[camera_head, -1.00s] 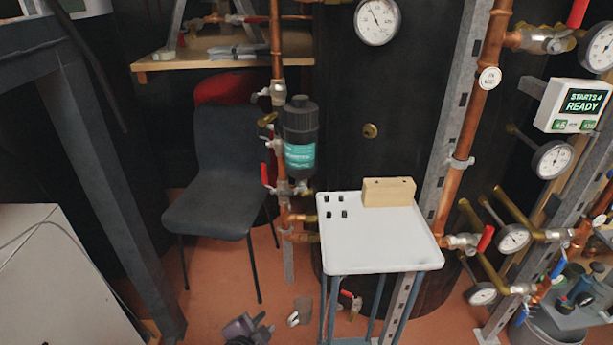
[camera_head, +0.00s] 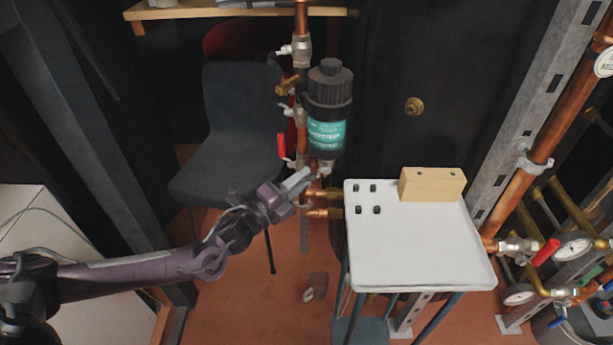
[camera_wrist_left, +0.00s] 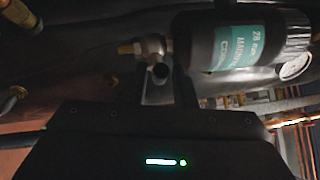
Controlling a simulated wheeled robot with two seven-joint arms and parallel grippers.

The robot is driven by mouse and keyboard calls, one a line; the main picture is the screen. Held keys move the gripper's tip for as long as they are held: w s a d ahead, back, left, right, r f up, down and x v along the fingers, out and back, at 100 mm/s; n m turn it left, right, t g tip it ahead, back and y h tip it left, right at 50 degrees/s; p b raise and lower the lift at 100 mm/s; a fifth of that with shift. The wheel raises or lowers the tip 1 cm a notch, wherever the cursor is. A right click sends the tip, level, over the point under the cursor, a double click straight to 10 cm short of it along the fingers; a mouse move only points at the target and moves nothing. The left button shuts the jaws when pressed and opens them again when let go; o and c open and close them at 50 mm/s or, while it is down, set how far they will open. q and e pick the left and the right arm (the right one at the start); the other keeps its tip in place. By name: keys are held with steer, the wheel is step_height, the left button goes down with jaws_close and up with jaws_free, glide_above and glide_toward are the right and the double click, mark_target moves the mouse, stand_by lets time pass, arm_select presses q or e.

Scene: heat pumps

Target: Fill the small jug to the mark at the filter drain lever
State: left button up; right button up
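The magnetic filter (camera_head: 328,115), a dark canister with a teal label, hangs on the copper pipe; it also shows in the left wrist view (camera_wrist_left: 245,42). Its drain fitting (camera_head: 324,168) is at the bottom. My left gripper (camera_head: 304,178) reaches up to this fitting from the lower left. In the left wrist view its fingers (camera_wrist_left: 163,88) stand apart, with a dark round end of the drain fitting (camera_wrist_left: 160,71) at their tips; I cannot tell whether they touch it. My right gripper is not in view.
A white-topped table (camera_head: 420,250) right of the filter carries a wooden block (camera_head: 432,184) and several small black pieces. A red lever (camera_head: 282,146) sits on the pipe left of the filter. A dark chair (camera_head: 230,120) stands behind my left arm.

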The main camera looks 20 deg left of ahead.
arm_select(q)
steer(key=shift+x, duration=0.85)
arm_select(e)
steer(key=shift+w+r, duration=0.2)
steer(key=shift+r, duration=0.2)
arm_select(q)
jaws_close()
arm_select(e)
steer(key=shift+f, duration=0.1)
arm_select(q)
steer(key=shift+f, duration=0.1)
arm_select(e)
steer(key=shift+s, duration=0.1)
